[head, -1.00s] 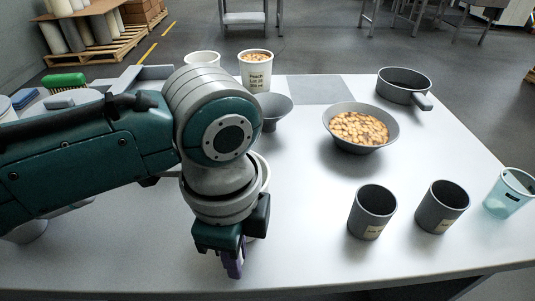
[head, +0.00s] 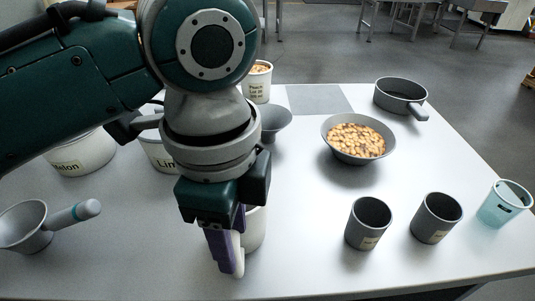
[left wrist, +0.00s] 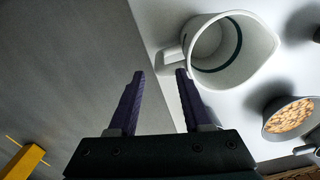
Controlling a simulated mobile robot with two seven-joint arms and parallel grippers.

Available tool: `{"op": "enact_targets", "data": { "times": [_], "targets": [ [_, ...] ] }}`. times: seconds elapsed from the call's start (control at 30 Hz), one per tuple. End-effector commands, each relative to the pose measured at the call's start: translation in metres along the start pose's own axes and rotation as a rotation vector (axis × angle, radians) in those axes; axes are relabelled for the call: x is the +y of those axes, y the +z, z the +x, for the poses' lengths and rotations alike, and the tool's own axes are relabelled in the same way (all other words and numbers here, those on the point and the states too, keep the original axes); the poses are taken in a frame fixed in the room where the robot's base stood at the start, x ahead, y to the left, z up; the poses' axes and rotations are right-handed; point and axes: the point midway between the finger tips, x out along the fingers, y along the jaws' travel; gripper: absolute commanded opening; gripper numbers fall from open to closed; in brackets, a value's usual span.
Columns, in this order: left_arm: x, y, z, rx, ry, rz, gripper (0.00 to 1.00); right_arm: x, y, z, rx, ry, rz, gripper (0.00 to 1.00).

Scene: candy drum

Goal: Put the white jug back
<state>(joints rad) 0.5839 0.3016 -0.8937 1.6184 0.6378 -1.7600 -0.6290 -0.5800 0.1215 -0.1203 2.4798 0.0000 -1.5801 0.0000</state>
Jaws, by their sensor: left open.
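The white jug (head: 256,229) stands on the table, mostly hidden behind my left gripper in the head view. In the left wrist view the white jug (left wrist: 245,62) shows its open mouth, a dark line around its inside, and a handle on its left side. My left gripper (head: 237,270) points down beside the jug. In the left wrist view its two purple fingers (left wrist: 160,74) are apart, with the jug's handle just beyond the tips, nearer the right finger. Nothing is held. My right gripper is not in view.
A bowl of candies (head: 329,141), a grey pan (head: 400,97), two dark cups (head: 366,232) and a pale blue cup (head: 496,208) stand to the right. Labelled tubs (head: 80,155) and a grey scoop (head: 30,238) are on the left. The centre table is clear.

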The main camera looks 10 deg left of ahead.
Motion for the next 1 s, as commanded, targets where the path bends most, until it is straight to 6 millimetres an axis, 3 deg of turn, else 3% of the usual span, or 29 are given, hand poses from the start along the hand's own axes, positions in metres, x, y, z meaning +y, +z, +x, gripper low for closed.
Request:
{"op": "enact_targets", "data": {
  "times": [0.1,0.23,0.43,0.57,0.7,0.77,0.87,1.0],
  "targets": [
    [-0.001,0.000,-0.025,0.001,-0.003,0.000,0.49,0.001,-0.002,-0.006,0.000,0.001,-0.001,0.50],
    [0.000,0.000,-0.038,0.000,0.000,-0.001,0.49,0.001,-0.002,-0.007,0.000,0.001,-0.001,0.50],
    [0.002,-0.001,-0.042,0.004,0.001,-0.005,0.49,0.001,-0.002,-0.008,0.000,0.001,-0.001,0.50],
    [0.015,-0.012,-0.034,0.069,-0.001,-0.071,0.49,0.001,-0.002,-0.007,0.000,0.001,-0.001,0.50],
    [0.043,-0.025,-0.022,0.214,-0.020,-0.306,0.49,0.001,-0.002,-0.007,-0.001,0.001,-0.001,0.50],
    [0.054,-0.023,-0.018,0.271,-0.034,-0.457,0.49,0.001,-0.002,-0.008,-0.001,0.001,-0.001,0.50],
    [0.070,-0.003,-0.014,0.322,-0.067,-0.729,0.49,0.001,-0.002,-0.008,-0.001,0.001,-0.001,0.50],
    [0.093,0.044,-0.011,0.309,-0.135,-1.060,0.49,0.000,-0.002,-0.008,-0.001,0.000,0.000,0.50]
  ]
}}
